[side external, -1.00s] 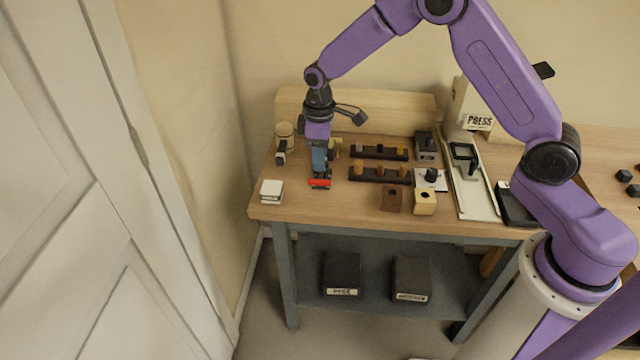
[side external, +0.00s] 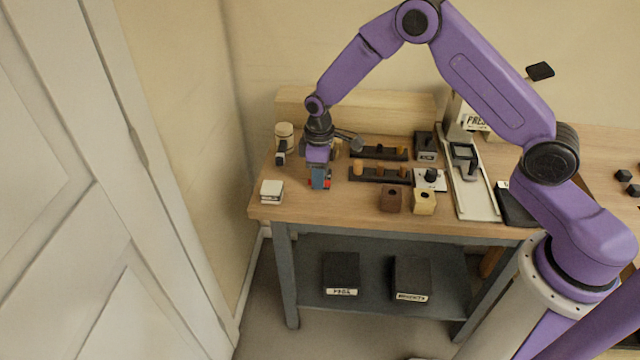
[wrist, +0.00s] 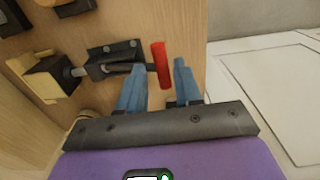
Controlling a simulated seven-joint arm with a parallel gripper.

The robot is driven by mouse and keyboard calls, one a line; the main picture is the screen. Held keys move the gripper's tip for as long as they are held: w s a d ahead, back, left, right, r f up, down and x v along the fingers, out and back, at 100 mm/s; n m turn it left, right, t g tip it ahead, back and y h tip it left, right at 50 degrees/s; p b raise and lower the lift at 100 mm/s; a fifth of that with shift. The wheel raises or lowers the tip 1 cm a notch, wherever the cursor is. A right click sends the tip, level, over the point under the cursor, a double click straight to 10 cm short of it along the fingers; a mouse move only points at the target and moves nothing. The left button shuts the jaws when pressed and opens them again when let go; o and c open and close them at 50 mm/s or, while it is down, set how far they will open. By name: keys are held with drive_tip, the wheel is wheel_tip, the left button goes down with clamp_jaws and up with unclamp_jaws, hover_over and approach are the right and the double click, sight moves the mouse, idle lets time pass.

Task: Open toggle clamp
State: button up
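The toggle clamp (wrist: 112,60) is on the wooden bench top in the wrist view. It has a dark body, a metal rod, a pale yellow block at its left end and a red handle (wrist: 161,65) at its right end. My gripper (wrist: 158,75) has two blue fingers spread apart, one on each side of the red handle. Gaps show between handle and fingers, and I cannot tell any contact. In the side view my gripper (side external: 320,180) points down at the bench's left part, hiding most of the clamp; a bit of red handle (side external: 327,184) shows beside the fingers.
A small white block (side external: 271,191) stands left of my gripper, and a pale jar (side external: 284,133) behind it. Dark racks with pegs (side external: 380,174) and brown and tan blocks (side external: 391,199) stand to the right. The bench front near the gripper is clear.

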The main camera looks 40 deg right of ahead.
drive_tip(key=shift+s+a+f, duration=0.15)
drive_tip(key=shift+s+f, duration=0.15)
drive_tip(key=shift+f, duration=0.05)
drive_tip(key=shift+c, duration=0.8)
drive_tip(key=shift+w+r, duration=0.15)
drive_tip(key=shift+r, duration=0.25)
drive_tip(key=shift+w+d+r, duration=0.2)
drive_tip(key=shift+r, duration=0.2)
drive_tip(key=shift+c, duration=1.2)
drive_tip(key=shift+w+d+r, duration=0.15)
drive_tip(key=shift+d, duration=0.05)
drive_tip(key=shift+o, duration=1.1)
drive_tip(key=shift+w+d+r, duration=0.5)
drive_tip(key=shift+d+r, duration=0.05)
drive_tip(key=shift+r, duration=0.2)
drive_tip(key=shift+o, duration=0.2)
